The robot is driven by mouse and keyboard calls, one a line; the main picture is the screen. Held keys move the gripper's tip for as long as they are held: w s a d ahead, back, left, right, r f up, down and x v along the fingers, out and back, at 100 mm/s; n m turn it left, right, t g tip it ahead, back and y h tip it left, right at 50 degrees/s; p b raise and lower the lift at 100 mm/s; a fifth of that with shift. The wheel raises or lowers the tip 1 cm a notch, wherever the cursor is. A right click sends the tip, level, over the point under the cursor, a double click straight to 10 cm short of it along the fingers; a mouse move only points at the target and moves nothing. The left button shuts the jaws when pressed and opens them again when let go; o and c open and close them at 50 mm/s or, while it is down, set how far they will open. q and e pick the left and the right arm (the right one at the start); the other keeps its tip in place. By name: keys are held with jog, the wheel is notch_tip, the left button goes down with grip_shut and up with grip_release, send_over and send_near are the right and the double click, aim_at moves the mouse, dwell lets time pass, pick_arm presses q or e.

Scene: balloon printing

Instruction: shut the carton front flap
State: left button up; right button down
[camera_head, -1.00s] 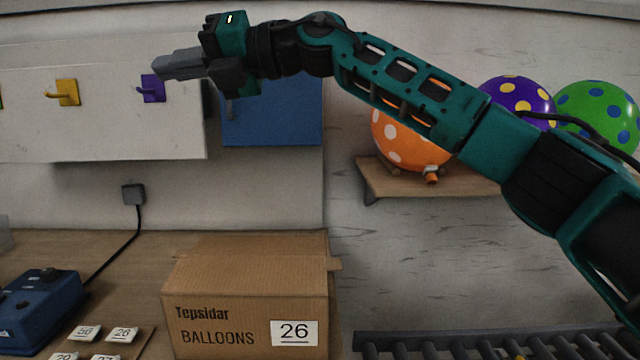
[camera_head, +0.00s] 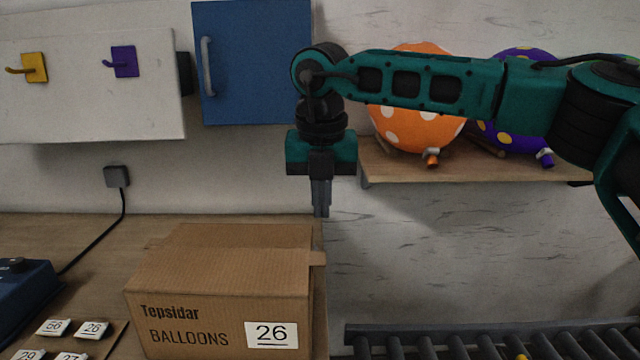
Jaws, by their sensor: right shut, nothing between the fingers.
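The cardboard carton (camera_head: 218,292) stands on the wooden table. Its front reads "Tepsidar BALLOONS" and bears a label with 26. Its top looks covered by a flat cardboard panel (camera_head: 222,260), with a small tab (camera_head: 317,258) sticking out at the right edge. I cannot tell which flap is the front one. My right gripper (camera_head: 321,213) points straight down, shut and empty, above and behind the carton's back right corner, apart from it. My left gripper is not in view.
A blue cabinet (camera_head: 255,65) and a white board with hooks (camera_head: 90,100) are on the wall. A shelf (camera_head: 470,172) with balloons (camera_head: 418,125) is at right, above a roller conveyor (camera_head: 490,338). Number tiles (camera_head: 92,329) lie left of the carton.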

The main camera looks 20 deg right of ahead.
aim_at(321, 256)
jog(key=f, duration=0.3)
jog(key=w+f, duration=0.1)
jog(key=f, duration=0.4)
jog(key=shift+w+d+f+p, duration=0.15)
jog(key=shift+d+f+p, duration=0.05)
jog(key=shift+f+p, duration=0.15)
jog(key=shift+w+d+f+b, duration=0.1)
jog(key=shift+w+f+b, duration=0.2)
jog(key=shift+f+b, duration=0.75)
jog(key=shift+r, duration=0.45)
